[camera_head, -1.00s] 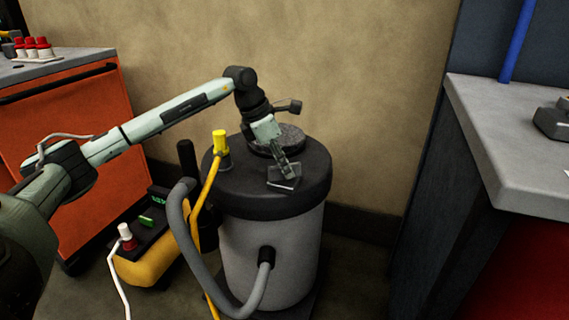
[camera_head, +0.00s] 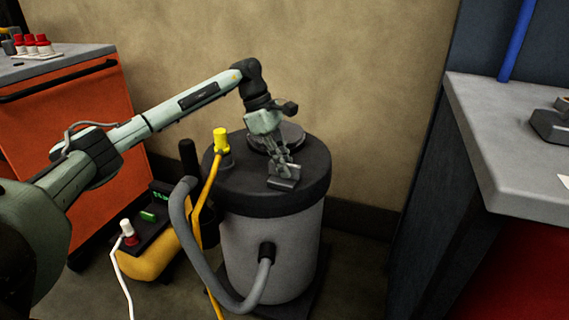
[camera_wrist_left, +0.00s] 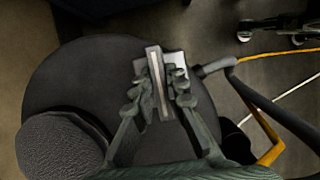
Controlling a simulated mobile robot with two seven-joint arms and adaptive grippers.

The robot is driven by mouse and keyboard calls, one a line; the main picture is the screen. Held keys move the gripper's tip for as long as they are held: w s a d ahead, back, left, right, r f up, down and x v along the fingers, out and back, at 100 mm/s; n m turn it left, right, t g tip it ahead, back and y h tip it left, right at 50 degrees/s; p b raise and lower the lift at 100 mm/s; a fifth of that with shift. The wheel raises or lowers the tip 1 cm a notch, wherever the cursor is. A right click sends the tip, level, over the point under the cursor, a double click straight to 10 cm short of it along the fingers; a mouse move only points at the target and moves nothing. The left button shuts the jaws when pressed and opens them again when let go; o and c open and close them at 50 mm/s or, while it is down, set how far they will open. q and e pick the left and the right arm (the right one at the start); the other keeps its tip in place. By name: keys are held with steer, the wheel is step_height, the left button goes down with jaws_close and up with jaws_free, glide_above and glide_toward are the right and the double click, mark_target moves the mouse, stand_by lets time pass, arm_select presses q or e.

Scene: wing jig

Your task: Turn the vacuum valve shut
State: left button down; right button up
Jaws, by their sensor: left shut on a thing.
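A grey canister (camera_head: 240,245) with a round black lid (camera_head: 312,180) stands on the floor by the wall. My left gripper (camera_head: 281,172) reaches down over the lid and is shut on a small grey bar-shaped part (camera_head: 284,183) near its front. In the left wrist view this grey bar (camera_wrist_left: 157,82) sits between the two fingers, with a pale patch beside it. I cannot tell for certain whether it is the valve's handle. A red and white fitting (camera_head: 128,235) stands on a yellow and black unit left of the canister. My right gripper does not show.
A grey hose (camera_head: 182,225) loops from the lid's left side to the canister's front. A yellow plug (camera_head: 220,140) with a yellow cable stands at the lid's left. An orange cabinet (camera_head: 60,135) is at left, a grey-topped bench (camera_head: 490,125) at right.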

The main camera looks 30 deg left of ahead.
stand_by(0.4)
arm_select(q)
steer(key=c, duration=1.5)
jaws_free()
steer(key=shift+c, duration=0.2)
steer(key=v, duration=1.2)
steer(key=shift+s+f, duration=0.1)
steer(key=shift+f, duration=0.05)
